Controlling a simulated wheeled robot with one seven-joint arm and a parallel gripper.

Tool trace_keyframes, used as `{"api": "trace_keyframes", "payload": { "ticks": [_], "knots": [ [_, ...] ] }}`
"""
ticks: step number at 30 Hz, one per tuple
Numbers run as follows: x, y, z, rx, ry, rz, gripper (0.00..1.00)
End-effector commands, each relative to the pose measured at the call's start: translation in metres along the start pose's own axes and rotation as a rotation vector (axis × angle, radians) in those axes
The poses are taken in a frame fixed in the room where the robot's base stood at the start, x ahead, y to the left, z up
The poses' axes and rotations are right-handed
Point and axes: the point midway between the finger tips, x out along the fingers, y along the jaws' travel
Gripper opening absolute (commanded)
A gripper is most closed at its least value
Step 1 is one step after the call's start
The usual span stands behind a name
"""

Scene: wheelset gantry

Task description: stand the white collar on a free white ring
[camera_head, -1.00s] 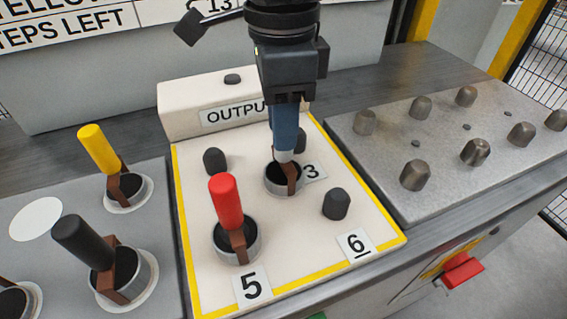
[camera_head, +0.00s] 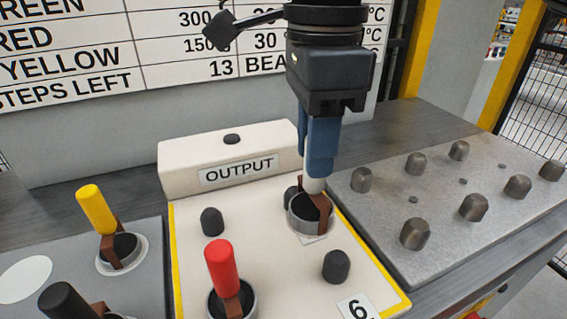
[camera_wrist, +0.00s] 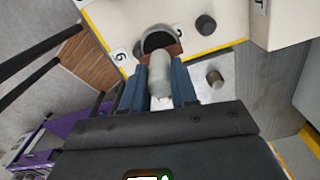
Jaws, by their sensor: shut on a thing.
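My gripper (camera_head: 318,172) has blue fingers and is shut on the white handle of the white collar (camera_head: 303,223). The collar is a grey metal ring with a dark inside and a brown bracket. It hangs upright over the OUTPUT panel (camera_head: 270,290), apparently clear of it, and partly covers a number label. In the wrist view the pale handle (camera_wrist: 160,75) sits between the fingers, with the collar's ring beyond.
A yellow-handled collar (camera_head: 98,212) stands on another white ring on the grey plate. A dark-handled one (camera_head: 65,300) is in front. A red-handled collar (camera_head: 222,268) stands on the OUTPUT panel among dark pegs (camera_head: 336,266). A metal plate with several pegs (camera_head: 415,233) lies right.

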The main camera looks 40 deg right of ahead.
Motion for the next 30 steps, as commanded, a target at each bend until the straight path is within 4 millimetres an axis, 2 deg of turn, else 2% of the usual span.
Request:
{"api": "trace_keyframes", "payload": {
  "ticks": [1, 6, 12, 18, 30],
  "knots": [
    [-0.006, 0.004, -0.011, 0.003, 0.001, -0.003, 0.00],
    [-0.026, 0.019, -0.039, 0.003, -0.001, -0.003, 0.00],
    [-0.041, 0.030, -0.060, 0.001, 0.000, -0.001, 0.00],
    [-0.050, 0.035, -0.068, -0.001, 0.000, -0.001, 0.00],
    [-0.071, 0.035, -0.068, -0.001, 0.000, -0.001, 0.00]
  ]
}}
